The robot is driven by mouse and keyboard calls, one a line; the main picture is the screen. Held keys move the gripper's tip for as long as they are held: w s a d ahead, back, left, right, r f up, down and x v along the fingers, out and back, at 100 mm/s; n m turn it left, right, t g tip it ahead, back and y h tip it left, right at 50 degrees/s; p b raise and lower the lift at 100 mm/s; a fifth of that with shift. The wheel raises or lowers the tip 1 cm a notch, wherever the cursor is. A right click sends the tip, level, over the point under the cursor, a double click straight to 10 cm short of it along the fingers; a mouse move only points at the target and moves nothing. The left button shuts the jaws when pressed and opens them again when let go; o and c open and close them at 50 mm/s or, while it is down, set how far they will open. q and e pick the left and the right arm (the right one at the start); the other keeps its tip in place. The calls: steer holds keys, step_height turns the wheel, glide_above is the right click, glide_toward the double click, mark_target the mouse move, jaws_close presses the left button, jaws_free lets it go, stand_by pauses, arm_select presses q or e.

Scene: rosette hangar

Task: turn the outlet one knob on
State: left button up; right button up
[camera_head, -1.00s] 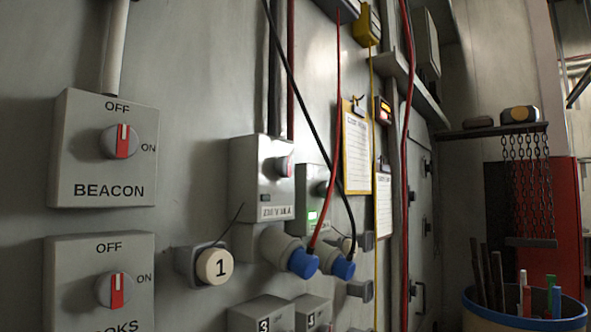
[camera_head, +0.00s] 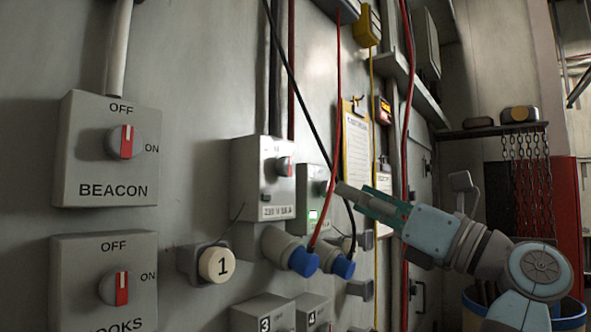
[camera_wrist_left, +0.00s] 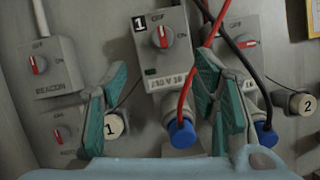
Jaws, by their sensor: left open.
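The outlet one box (camera_head: 262,205) is a grey wall box with a knob (camera_head: 284,166) on its front. In the left wrist view, the box (camera_wrist_left: 184,72) carries a "1" label, and its red-marked knob (camera_wrist_left: 163,36) points roughly up toward OFF. A blue plug (camera_head: 303,262) with a red cable sits in its socket below. My left gripper (camera_head: 354,198) is open and empty, to the right of the box and apart from the knob. In the left wrist view its two green fingers (camera_wrist_left: 160,78) spread below the knob, on either side of the box.
The beacon switch (camera_head: 112,190) and another knob box (camera_head: 70,290) are at left. A round "1" cap (camera_head: 217,265) is on the wall beside the plug. The red cable (camera_head: 339,90) and black cable (camera_head: 300,95) hang near the gripper. A blue-rimmed bin (camera_head: 572,322) stands at lower right.

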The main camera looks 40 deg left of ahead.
mark_target(290, 168)
arm_select(q)
steer(key=x, duration=0.9)
steer(key=p+x, duration=0.1)
steer(key=x, duration=0.4)
steer(key=shift+w+a+f, duration=0.1)
steer(key=shift+w+f, duration=0.05)
steer(key=shift+f, duration=0.1)
steer(key=shift+a+r, duration=0.1)
steer(key=shift+a, duration=0.15)
steer(key=shift+d, duration=0.1)
steer(key=shift+c, duration=0.4)
steer(key=shift+w, duration=0.1)
steer(key=c, duration=1.1)
